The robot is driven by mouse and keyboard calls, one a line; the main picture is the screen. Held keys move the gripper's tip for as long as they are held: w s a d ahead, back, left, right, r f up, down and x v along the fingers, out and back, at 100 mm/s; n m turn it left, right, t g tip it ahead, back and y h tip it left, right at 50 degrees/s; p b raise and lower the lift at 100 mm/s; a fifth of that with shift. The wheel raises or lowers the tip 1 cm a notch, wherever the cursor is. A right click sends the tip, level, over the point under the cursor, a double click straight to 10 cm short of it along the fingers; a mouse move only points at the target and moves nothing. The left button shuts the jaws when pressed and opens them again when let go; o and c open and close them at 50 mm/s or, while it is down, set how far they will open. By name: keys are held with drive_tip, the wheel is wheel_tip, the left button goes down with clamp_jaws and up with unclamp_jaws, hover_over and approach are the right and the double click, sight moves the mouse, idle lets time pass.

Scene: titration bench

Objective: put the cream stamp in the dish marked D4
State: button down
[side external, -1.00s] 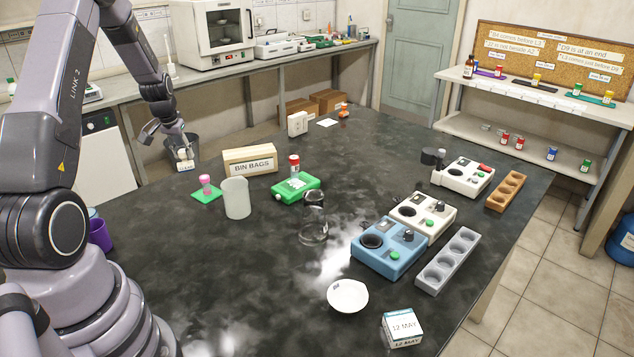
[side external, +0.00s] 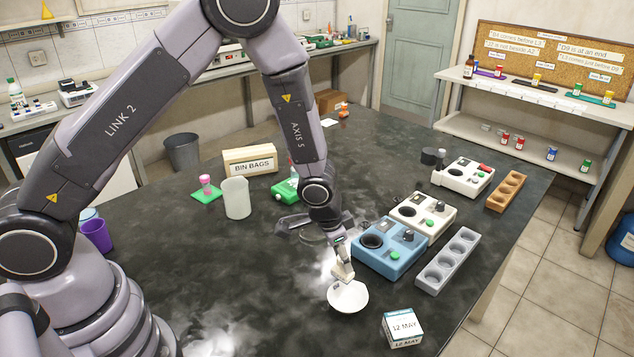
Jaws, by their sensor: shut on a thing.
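The cream stamp (side external: 343,271) is held in my gripper (side external: 341,258), which is shut on it and points down. The stamp is small here and partly covered by the fingers. It is over the back part of a white round dish (side external: 349,299) near the front of the black bench. I cannot tell whether the stamp touches the dish. Any mark on the dish is too small to read from here.
A blue device (side external: 388,250) and a grey rack (side external: 448,262) stand to the right of the dish. A box marked 12 MAY (side external: 402,326) is at front right. My arm partly covers a green device (side external: 285,190) behind. The bench left of the dish is clear.

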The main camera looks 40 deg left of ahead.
sight(347, 278)
drive_tip(key=shift+s+d+f+m, duration=0.25)
drive_tip(key=shift+d+f+m, duration=0.15)
drive_tip(key=shift+d+f, duration=0.7)
drive_tip(key=shift+d, duration=0.1)
drive_tip(key=shift+f, duration=1.2)
drive_tip(key=shift+f, duration=0.4)
drive_tip(key=c, duration=0.9)
unclamp_jaws()
drive_tip(key=shift+o, duration=0.2)
